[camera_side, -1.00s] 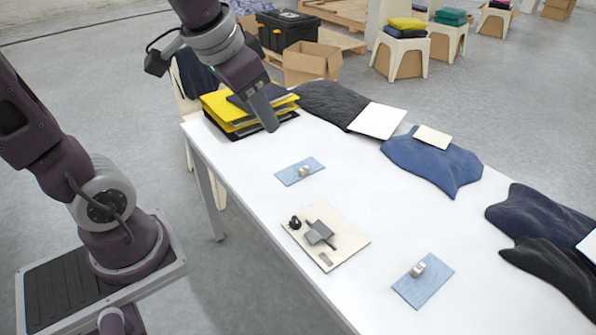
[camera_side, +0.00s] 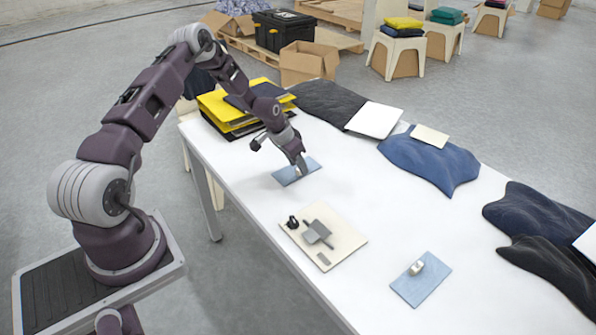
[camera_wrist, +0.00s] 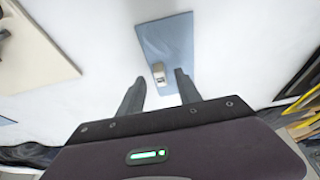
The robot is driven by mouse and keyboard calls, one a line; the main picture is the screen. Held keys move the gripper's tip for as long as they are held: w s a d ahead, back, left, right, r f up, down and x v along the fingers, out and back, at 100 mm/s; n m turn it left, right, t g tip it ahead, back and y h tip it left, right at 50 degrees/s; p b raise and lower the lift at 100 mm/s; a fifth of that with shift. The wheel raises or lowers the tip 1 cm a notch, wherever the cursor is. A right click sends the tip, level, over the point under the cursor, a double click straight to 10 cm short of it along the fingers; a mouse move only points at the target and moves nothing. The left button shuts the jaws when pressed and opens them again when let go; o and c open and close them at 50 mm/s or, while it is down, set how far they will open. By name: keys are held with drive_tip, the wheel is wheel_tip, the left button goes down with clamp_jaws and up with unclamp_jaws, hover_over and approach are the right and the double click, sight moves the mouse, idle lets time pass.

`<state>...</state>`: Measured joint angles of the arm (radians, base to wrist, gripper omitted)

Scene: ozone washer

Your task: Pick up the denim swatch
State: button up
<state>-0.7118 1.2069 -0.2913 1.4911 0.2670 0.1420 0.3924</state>
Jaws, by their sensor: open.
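A light-blue denim swatch (camera_side: 286,178) lies flat on the white table, with my gripper (camera_side: 301,168) low over it. The swatch also shows in the wrist view (camera_wrist: 168,38), and a small silvery block (camera_wrist: 158,73) sits on it near one end. My gripper (camera_wrist: 159,77) is open, with one finger on each side of the block and nothing clamped. I cannot tell whether the fingertips touch the cloth. In the side view the gripper hides the block. A second light-blue swatch (camera_side: 412,291) with a similar block (camera_side: 416,268) lies nearer the camera.
A cream board (camera_side: 342,245) with small dark parts lies between the swatches. Yellow and dark folders (camera_side: 226,110) are stacked at the table's far left end. Blue (camera_side: 430,165) and dark cloths with pale cards line the far side.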

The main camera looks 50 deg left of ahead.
drive_tip(key=shift+x, duration=0.8)
clamp_jaws()
wheel_tip(320, 180, up, 9)
drive_tip(key=s+d+r+n+g+y, duration=0.1)
drive_tip(key=d+n+g+y, duration=0.1)
drive_tip(key=d+n, duration=0.7)
drive_tip(key=s+d+r+n+g+y, duration=0.1)
drive_tip(key=d+r+n+g+y, duration=0.1)
drive_tip(key=d+n, duration=0.7)
drive_tip(key=d, duration=0.5)
drive_tip(key=shift+s+d+g+y, duration=0.15)
drive_tip(key=shift+s+g+y, duration=0.1)
drive_tip(key=shift+g+y, duration=0.05)
